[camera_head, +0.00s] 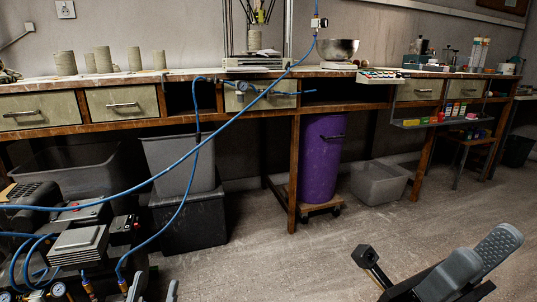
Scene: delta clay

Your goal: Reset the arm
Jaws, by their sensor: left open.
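My left gripper (154,290) is at the bottom edge of the head view, left of the middle. Only its two grey fingertips show; they stand apart with floor between them, and I see nothing held. The rest of the left arm is out of frame. The left fingertips are just right of a machine (80,240) with dials and blue hoses.
A long wooden workbench (290,80) with drawers runs along the wall. Below it are grey bins (185,215), a purple barrel (320,160) and a clear tub (378,184). The middle floor is clear.

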